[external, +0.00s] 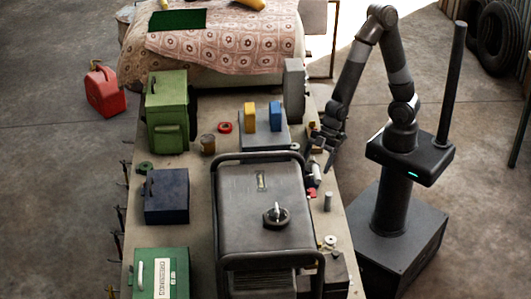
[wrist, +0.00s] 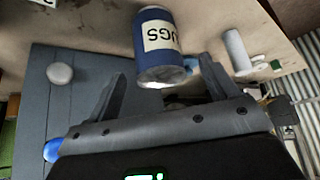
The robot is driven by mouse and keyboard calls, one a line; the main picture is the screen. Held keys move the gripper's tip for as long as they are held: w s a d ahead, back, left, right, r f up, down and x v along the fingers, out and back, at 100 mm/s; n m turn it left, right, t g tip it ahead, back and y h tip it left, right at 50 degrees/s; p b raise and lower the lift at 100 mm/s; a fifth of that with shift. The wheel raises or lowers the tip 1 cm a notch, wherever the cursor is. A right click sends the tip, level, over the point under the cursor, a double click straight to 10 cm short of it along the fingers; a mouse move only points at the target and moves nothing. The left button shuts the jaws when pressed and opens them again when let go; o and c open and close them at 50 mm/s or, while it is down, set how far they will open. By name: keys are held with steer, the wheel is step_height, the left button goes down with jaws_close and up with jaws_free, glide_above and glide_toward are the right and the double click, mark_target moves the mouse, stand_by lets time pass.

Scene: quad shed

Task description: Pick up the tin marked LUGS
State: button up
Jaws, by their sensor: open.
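The tin marked LUGS (wrist: 158,38) is a blue cylinder with a cream label in the wrist view; only the letters "UGS" show. It appears tilted in this view, top centre, with its near end by my fingertips. My gripper (wrist: 163,70) is open, one finger on each side of the tin's near end; I cannot tell if either touches it. In the external view my gripper (external: 324,148) hangs over the bench's right edge, beside the dark generator. I cannot clearly make out the tin there.
A grey cylinder (wrist: 236,50) stands right of the tin; it also shows in the external view (external: 328,202). The framed dark generator (external: 262,185) fills the bench's middle right. Blue and yellow blocks (external: 262,117) stand behind it. A dark blue box (external: 166,196) and green cases stand left.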

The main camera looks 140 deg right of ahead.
mark_target(307, 184)
steer(key=shift+w+f, duration=0.2)
steer(key=shift+f, duration=0.15)
steer(key=shift+w+f, duration=0.1)
steer(key=shift+x, duration=2.5)
steer(key=shift+w, duration=0.1)
steer(key=shift+c, duration=0.3)
steer(key=c, duration=1.2)
steer(key=shift+o, duration=0.2)
